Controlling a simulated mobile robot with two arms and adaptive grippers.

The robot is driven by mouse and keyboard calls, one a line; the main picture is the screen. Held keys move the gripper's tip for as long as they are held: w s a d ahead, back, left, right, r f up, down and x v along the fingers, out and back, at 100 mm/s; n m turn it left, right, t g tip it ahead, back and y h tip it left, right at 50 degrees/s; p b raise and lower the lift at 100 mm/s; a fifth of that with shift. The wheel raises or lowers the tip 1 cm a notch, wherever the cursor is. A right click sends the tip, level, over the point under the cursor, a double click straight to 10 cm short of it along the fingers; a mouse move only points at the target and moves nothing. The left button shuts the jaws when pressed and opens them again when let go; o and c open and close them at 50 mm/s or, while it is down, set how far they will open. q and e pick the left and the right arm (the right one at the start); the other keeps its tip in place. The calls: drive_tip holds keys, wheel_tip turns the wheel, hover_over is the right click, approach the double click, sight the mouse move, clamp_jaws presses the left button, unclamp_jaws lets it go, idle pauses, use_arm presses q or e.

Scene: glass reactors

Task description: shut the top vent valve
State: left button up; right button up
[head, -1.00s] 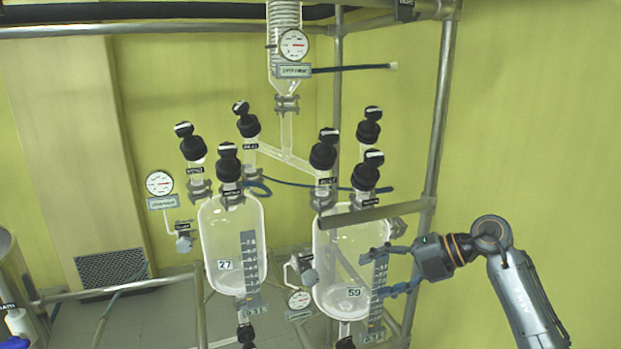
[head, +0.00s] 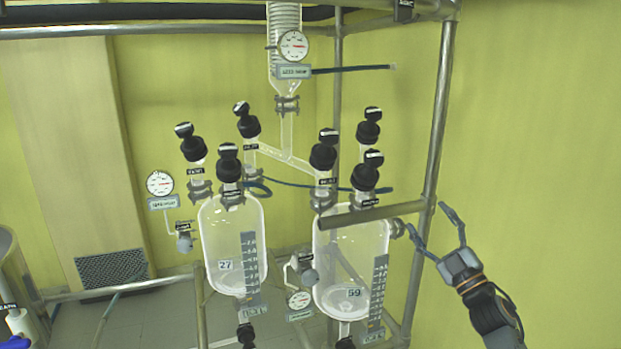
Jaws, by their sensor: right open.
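Several black-capped valves stand on the glassware, and their labels are too small to read surely, so I cannot tell which one is the top vent valve. One valve (head: 190,142) with a label that may read vent stands above the left glass vessel (head: 232,240). A dark label (head: 404,10) sits at the top edge by the frame, partly cut off. My right gripper (head: 427,217) is open and empty, fingers pointing up and left, close to the frame's right post. My left gripper is not in view.
A right glass vessel (head: 340,255) stands behind a metal crossbar (head: 372,214). A tall metal post (head: 440,125) rises beside my right gripper. A glass condenser (head: 284,60) with a gauge (head: 293,45) hangs above. Free room lies right of the post.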

drive_tip(key=w+d+f+m+g+h, duration=0.3)
drive_tip(key=w+d+f+m+h, duration=0.1)
drive_tip(key=d+f+m+h, duration=0.65)
drive_tip(key=s+a+f+m+g+b, duration=0.1)
drive_tip(key=s+a+f+g, duration=0.3)
drive_tip(key=f, duration=1)
drive_tip(key=s+f+g+b, duration=0.1)
drive_tip(key=s+f, duration=0.5)
drive_tip(key=f, duration=0.8)
drive_tip(key=s+a+f+m+g+b, duration=0.1)
drive_tip(key=s+f+g, duration=0.3)
drive_tip(key=f, duration=1)
drive_tip(key=s+a+f+g, duration=0.2)
drive_tip(key=s+f, duration=1.1)
drive_tip(key=s, duration=0.2)
drive_tip(key=s+a+f+g+b, duration=0.1)
drive_tip(key=s+f, duration=0.4)
drive_tip(key=s, duration=0.8)
drive_tip(key=s+a+f+g+b, duration=0.1)
drive_tip(key=s+a+f+g, duration=0.2)
drive_tip(key=s, duration=0.9)
drive_tip(key=s+a+f+g, duration=0.2)
drive_tip(key=s+f, duration=0.7)
drive_tip(key=s, duration=0.4)
drive_tip(key=shift+s+a+g+y+b, duration=0.15)
drive_tip(key=shift+s+g+y+b, duration=0.2)
drive_tip(key=shift+g+y+b, duration=0.1)
